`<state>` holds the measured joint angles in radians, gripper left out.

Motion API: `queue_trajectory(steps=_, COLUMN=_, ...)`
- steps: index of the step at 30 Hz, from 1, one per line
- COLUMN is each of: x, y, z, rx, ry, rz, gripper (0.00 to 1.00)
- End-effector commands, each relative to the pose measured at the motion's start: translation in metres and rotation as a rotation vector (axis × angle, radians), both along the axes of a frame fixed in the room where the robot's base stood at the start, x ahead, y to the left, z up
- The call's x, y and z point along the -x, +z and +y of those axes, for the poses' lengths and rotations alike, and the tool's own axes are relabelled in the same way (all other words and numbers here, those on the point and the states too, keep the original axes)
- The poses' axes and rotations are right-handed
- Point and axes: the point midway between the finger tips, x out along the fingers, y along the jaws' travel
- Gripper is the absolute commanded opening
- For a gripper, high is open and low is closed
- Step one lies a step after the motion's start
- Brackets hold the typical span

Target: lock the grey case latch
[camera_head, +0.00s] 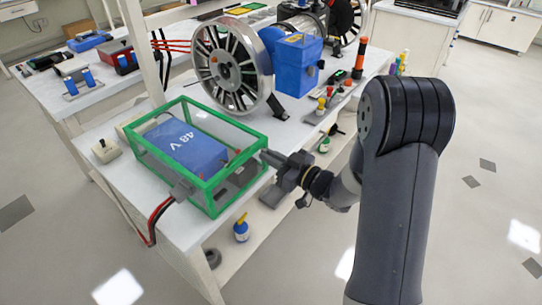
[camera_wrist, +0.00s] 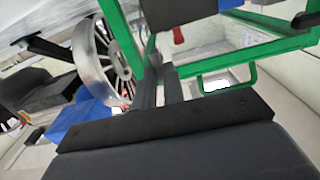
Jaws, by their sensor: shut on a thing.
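The green-framed case (camera_head: 233,129) stands on the white bench with a blue 48 V battery (camera_head: 188,146) inside. My gripper (camera_head: 268,157) reaches in from the right and is at the case's near right upper corner. It is shut on a small grey part there, which I take to be the grey case latch. The fingers mostly hide the latch in the head view. In the wrist view a grey upright piece (camera_wrist: 173,88) stands beside the green frame, just beyond the dark gripper body. Whether the latch is locked cannot be told.
A large spoked wheel (camera_head: 232,66) and a blue motor block (camera_head: 293,62) stand behind the case. A red and black cable (camera_head: 158,213) hangs off the front edge. A green wire handle (camera_wrist: 228,80) shows in the wrist view. Small bottles stand on the lower shelf.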

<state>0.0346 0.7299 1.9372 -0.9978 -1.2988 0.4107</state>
Motion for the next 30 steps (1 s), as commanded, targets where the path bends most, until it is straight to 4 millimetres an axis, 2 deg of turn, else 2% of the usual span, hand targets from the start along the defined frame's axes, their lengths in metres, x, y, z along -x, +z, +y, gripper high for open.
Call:
queue_trajectory(steps=3, x=0.000, y=0.000, z=0.000, rx=-0.001, ry=0.000, rz=0.000, gripper=0.00)
queue_trajectory(steps=4, x=0.000, y=0.000, z=0.000, rx=-0.001, ry=0.000, rz=0.000, gripper=0.11)
queue_trajectory(steps=12, x=0.000, y=0.000, z=0.000, rx=0.001, ry=0.000, rz=-0.001, gripper=0.32)
queue_trajectory(steps=22, x=0.003, y=0.000, z=-0.005, rx=0.001, ry=-0.002, rz=-0.002, gripper=0.32)
queue_trajectory(steps=30, x=0.031, y=-0.001, z=-0.043, rx=0.001, ry=-0.006, rz=-0.001, gripper=0.32)
